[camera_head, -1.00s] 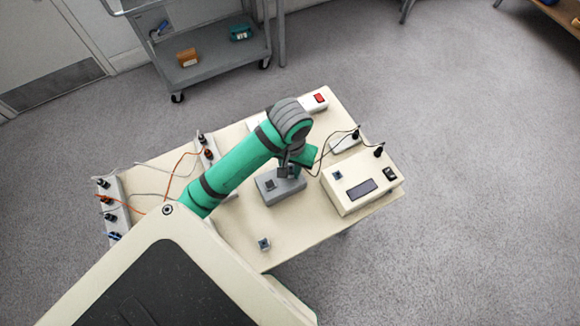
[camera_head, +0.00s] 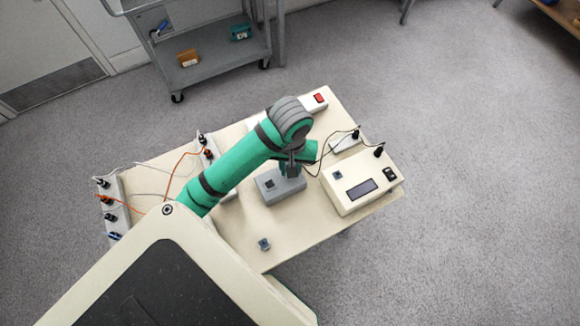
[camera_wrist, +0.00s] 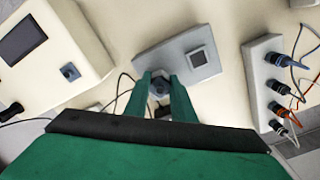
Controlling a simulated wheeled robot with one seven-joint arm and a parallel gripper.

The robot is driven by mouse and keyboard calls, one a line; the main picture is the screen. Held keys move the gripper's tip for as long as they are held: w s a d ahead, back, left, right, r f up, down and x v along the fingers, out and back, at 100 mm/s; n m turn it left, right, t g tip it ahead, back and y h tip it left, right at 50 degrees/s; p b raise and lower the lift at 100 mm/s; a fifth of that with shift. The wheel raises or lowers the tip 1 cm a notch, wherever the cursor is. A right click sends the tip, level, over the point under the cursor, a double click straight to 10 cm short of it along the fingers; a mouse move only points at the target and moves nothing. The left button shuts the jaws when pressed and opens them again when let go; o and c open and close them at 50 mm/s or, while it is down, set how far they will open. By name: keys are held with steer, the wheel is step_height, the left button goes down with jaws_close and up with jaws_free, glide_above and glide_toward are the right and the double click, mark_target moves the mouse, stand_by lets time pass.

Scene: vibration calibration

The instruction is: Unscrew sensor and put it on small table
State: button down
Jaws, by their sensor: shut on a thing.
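My gripper (camera_wrist: 160,90) is shut on a small grey sensor (camera_wrist: 158,87), whose top shows between the fingertips in the wrist view. The sensor sits at one end of a grey block-shaped device (camera_wrist: 168,52), which has a dark square on its other end. In the head view the grey device (camera_head: 268,196) is at the middle of the cream table (camera_head: 240,225), with my gripper (camera_head: 291,170) over its far right end. I cannot tell whether the sensor touches the device.
A cream box with a screen (camera_head: 345,200) stands right of the device, with a small piece on top. A connector strip (camera_head: 110,205) with cables is at the left. A grey cart (camera_head: 205,75) stands behind on the floor.

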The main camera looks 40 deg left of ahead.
stand_by(0.3)
steer(key=shift+r, duration=1.75)
steer(key=shift+d, duration=0.1)
